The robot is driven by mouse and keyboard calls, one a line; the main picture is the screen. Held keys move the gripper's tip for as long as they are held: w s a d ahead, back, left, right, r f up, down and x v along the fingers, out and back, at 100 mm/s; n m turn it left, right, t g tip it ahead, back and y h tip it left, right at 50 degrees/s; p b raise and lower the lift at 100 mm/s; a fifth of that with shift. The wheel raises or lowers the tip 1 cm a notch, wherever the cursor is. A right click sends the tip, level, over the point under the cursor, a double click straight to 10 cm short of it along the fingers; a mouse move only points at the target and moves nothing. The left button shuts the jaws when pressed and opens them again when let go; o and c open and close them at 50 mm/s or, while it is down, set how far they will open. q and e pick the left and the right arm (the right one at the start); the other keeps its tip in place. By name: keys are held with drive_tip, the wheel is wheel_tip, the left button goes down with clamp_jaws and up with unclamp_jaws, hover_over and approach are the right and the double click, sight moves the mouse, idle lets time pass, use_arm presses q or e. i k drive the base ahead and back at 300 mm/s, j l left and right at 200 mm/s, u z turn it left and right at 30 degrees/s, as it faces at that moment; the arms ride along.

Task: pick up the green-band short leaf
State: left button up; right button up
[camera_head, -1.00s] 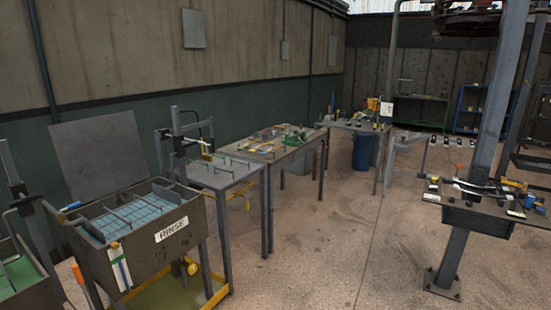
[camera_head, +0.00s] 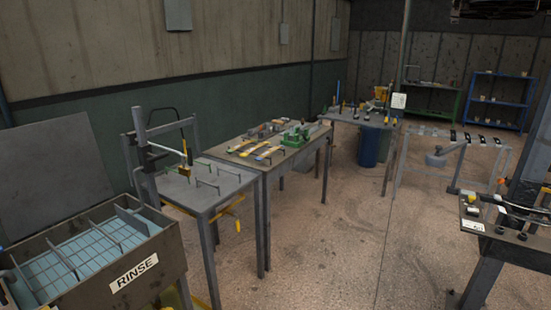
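I cannot pick out a green-band short leaf for certain at this distance. Several long flat pieces, some with yellow on them, lie on the middle workbench (camera_head: 300,158) beside a green tool (camera_head: 297,136). Small dark and light pieces stand on the far bench (camera_head: 368,121) and on the grey rack (camera_head: 440,136) at the right. Neither of my grippers shows in this view.
The rinse tank (camera_head: 90,268) is at the lower left, with a grey stand table (camera_head: 215,203) beside it. A post bench (camera_head: 505,236) is at the right edge. A blue barrel (camera_head: 369,148) is under the far bench. The middle floor (camera_head: 340,235) is clear.

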sight(232, 150)
drive_tip(key=i, duration=3.35)
